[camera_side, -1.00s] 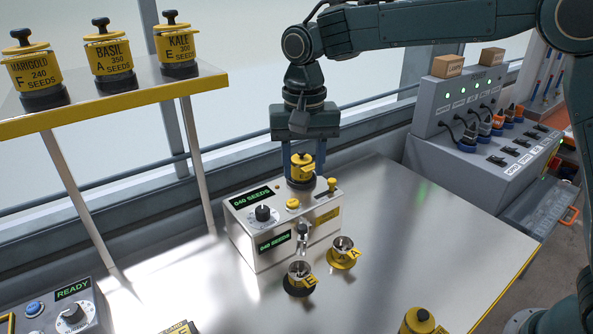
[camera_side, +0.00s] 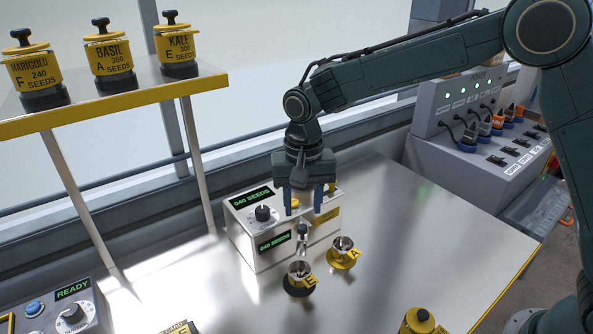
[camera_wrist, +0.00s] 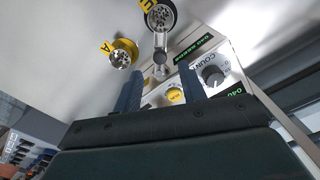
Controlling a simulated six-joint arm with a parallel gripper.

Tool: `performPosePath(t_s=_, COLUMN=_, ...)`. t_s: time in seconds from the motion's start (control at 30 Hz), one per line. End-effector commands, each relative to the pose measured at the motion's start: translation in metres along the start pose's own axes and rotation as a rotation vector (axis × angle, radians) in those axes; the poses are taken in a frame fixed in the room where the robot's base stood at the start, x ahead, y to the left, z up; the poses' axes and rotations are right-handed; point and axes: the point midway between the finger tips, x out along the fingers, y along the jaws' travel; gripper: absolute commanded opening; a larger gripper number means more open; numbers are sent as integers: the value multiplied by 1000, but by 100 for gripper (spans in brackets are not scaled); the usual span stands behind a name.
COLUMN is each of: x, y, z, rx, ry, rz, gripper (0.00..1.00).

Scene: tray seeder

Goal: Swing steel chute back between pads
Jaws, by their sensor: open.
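The steel chute (camera_side: 303,240) hangs on the front of the white seeder box (camera_side: 245,237). In the wrist view the chute (camera_wrist: 160,42) points toward the cup marked E (camera_wrist: 153,5), not toward the cup marked A (camera_wrist: 119,58). In the side view cup E (camera_side: 300,282) stands on a dark round pad, and cup A (camera_side: 343,257) on a yellow one. My gripper (camera_side: 303,211) is open and empty, pointing down above the front of the box, behind and above the chute. In the wrist view the chute lies beyond the gap between my fingers (camera_wrist: 160,84).
A shelf (camera_side: 120,104) with labelled canisters stands left. A ready panel (camera_side: 72,305) is front left, a yellow canister (camera_side: 418,322) front right. The table's right side is clear.

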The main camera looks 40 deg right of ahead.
Motion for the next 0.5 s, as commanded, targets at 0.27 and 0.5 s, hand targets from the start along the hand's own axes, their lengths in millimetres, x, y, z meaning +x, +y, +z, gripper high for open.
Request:
performPosePath(t_s=0.27, x=36, y=0, z=0, rx=0, ry=-2, rz=2, gripper=41)
performPosePath(t_s=0.5, x=47, y=0, z=0, rx=0, ry=0, rz=0, gripper=41)
